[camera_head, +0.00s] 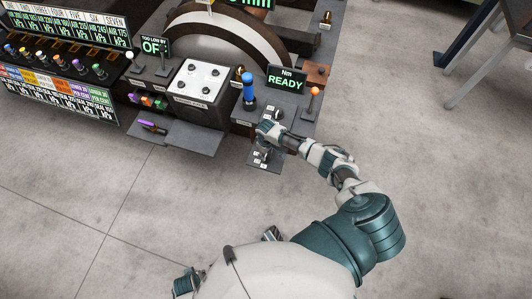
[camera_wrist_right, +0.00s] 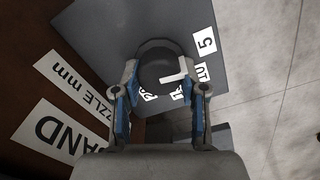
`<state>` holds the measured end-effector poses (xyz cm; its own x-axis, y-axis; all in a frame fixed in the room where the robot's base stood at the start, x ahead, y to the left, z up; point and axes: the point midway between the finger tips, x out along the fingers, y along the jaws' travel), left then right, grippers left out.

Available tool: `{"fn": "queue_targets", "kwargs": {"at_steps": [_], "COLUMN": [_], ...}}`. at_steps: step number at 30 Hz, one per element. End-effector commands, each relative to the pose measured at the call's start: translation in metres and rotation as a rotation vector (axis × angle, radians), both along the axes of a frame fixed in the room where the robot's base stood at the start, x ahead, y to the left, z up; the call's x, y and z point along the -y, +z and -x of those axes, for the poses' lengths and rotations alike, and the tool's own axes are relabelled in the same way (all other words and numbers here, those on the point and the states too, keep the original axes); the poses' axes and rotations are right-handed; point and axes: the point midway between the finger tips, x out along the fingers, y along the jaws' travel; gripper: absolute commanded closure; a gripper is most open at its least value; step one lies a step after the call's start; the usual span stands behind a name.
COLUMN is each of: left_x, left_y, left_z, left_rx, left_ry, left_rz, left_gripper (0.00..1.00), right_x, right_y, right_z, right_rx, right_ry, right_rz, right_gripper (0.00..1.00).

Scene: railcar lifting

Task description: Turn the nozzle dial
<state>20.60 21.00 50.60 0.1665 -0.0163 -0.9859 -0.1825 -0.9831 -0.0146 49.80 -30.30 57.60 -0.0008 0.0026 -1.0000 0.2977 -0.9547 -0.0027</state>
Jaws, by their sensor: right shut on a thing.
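The nozzle dial is a dark round knob with a pale pointer mark, best seen in the right wrist view (camera_wrist_right: 160,66). My right gripper (camera_wrist_right: 160,92) is shut on the dial, with one blue-padded finger on each side. In the head view my right gripper (camera_head: 268,132) is at the lower right corner of the console and covers most of the dial. My left gripper (camera_head: 186,284) may be the dark part at the bottom edge; its jaws cannot be made out.
A blue-handled lever (camera_head: 249,90) stands just behind the right gripper. A "READY" display (camera_head: 286,80) and an orange-knobbed lever (camera_head: 313,98) are to its right. A white plate with black knobs (camera_head: 197,82) is to the left. The floor in front is clear.

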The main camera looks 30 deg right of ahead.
Motion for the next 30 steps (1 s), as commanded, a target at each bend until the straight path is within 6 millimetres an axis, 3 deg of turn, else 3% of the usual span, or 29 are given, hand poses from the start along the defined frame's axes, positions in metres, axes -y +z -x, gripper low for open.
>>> {"fn": "queue_targets", "kwargs": {"at_steps": [11,12,15,25,30], "left_x": [0.0,0.0,0.0,0.001,0.001], "left_y": [-0.001,-0.001,-0.001,0.0,0.0], "left_z": [0.001,0.001,0.001,0.002,0.002], "left_rx": [-0.002,-0.002,-0.002,0.002,0.001], "left_ry": [0.0,0.0,0.0,0.001,0.001], "left_rz": [0.0,0.0,0.0,0.002,0.002], "left_gripper": [0.6,0.6,0.6,0.6,0.6], "right_x": [0.002,0.002,0.002,0.001,0.001], "right_y": [-0.003,-0.003,-0.003,0.001,0.022], "right_z": [0.005,0.005,0.004,0.001,0.0], "right_rx": [-0.013,-0.013,-0.012,-0.004,-0.002], "right_ry": [0.004,0.004,0.003,0.003,0.005], "right_rz": [0.006,0.006,0.006,0.002,0.002], "right_gripper": [0.93,0.55,0.33,0.33,0.33]}}
